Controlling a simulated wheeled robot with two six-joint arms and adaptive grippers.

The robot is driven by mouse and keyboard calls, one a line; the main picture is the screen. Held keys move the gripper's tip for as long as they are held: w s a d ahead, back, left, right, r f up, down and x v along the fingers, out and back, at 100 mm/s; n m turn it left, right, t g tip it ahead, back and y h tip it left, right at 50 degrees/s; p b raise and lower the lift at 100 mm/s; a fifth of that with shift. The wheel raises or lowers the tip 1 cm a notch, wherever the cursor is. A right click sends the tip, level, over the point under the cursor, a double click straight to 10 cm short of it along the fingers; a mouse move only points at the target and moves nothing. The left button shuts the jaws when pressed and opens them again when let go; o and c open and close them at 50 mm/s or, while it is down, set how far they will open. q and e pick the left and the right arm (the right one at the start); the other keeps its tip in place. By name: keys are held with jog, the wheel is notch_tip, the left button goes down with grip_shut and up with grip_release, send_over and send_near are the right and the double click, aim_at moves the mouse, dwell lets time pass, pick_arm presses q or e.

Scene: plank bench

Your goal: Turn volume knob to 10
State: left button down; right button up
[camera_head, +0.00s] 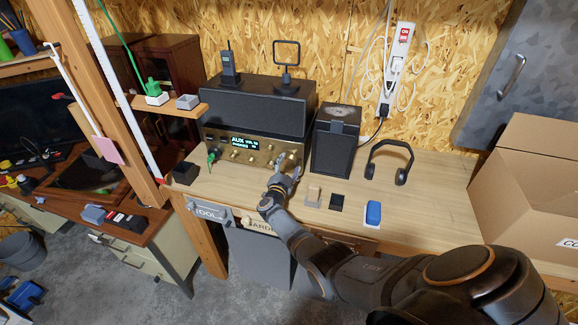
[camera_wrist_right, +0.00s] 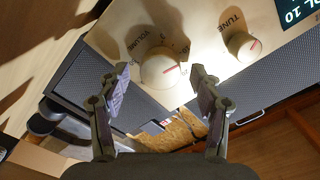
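The gold-faced amplifier (camera_head: 222,145) stands on the bench under a black box, with a lit green display. In the right wrist view the pale volume knob (camera_wrist_right: 160,68), with a red pointer line, is on the panel beside the word VOLUME. My right gripper (camera_head: 287,168) is at the right end of the amplifier's front. In the wrist view its fingers (camera_wrist_right: 159,82) are open, one either side of the volume knob, with gaps visible. The corner of the display (camera_wrist_right: 294,12) there reads "OL 10". My left gripper is in neither view.
A tune knob (camera_wrist_right: 242,46) sits close beside the volume knob. A black speaker (camera_head: 334,145) stands right of the amplifier. Headphones (camera_head: 390,160), a blue item (camera_head: 373,212) and small blocks lie on the bench. A cardboard box (camera_head: 530,185) is at the right.

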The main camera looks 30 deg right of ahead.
jog(key=v, duration=1.2)
jog(key=shift+r, duration=0.1)
